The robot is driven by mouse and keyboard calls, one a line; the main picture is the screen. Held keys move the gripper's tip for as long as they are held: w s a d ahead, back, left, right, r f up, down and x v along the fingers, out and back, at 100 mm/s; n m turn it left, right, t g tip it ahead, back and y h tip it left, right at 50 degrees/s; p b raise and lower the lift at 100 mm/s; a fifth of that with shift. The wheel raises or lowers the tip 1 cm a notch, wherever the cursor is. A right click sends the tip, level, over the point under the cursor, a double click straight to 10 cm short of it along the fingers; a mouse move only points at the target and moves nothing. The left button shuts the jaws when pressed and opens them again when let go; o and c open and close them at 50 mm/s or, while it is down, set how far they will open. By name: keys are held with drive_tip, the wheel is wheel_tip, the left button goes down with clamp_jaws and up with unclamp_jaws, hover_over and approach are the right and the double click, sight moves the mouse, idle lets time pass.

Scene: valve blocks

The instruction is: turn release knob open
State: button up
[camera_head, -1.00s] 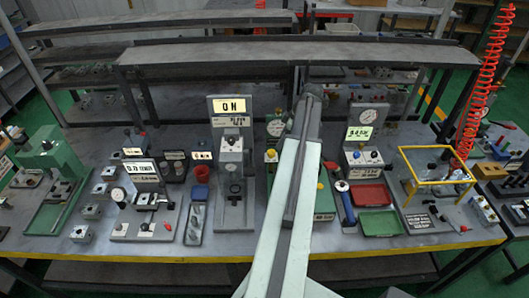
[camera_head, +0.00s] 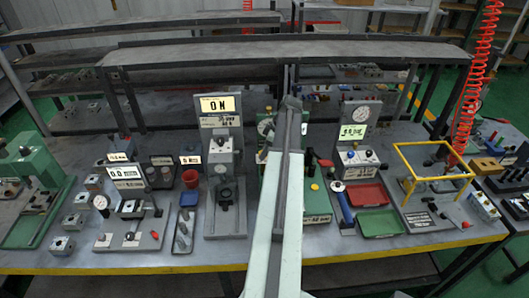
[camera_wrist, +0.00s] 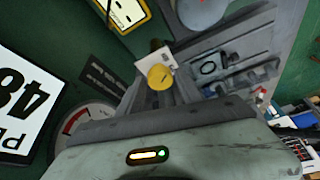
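In the wrist view a round yellow knob (camera_wrist: 160,76) stands in front of a small white plate, straight ahead of my gripper (camera_wrist: 163,92). The grey fingers reach toward it from below. I cannot tell whether they touch the knob or how far apart they are. In the head view my pale arm crosses a green-panelled station (camera_head: 268,190) and hides most of it. A yellow cap (camera_head: 314,187) shows just right of the arm. My gripper cannot be made out there. Which knob is the release knob is not readable.
A gauge (camera_wrist: 88,120) and a large white sign (camera_wrist: 22,105) lie left of my gripper in the wrist view. In the head view, the ON-display station (camera_head: 225,215) stands left of my arm, and red (camera_head: 367,194) and green (camera_head: 380,223) trays lie right.

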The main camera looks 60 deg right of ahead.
clamp_jaws()
drive_tip(key=shift+m, duration=0.3)
drive_tip(key=shift+a+m+h, duration=0.2)
drive_tip(key=shift+m+h, duration=0.3)
drive_tip(key=shift+m, duration=0.5)
drive_tip(key=m, duration=0.2)
drive_tip(key=m+h, duration=0.1)
drive_tip(key=m, duration=0.1)
drive_tip(key=shift+a+h, duration=0.2)
drive_tip(key=shift+h, duration=0.1)
drive_tip(key=m+h, duration=0.1)
drive_tip(key=m, duration=0.3)
drive_tip(key=shift+a, duration=0.1)
drive_tip(key=shift+w+m+g+h, duration=0.15)
drive_tip(key=shift+m+g+h, duration=0.5)
drive_tip(key=shift+m, duration=0.95)
drive_tip(key=shift+a, duration=0.1)
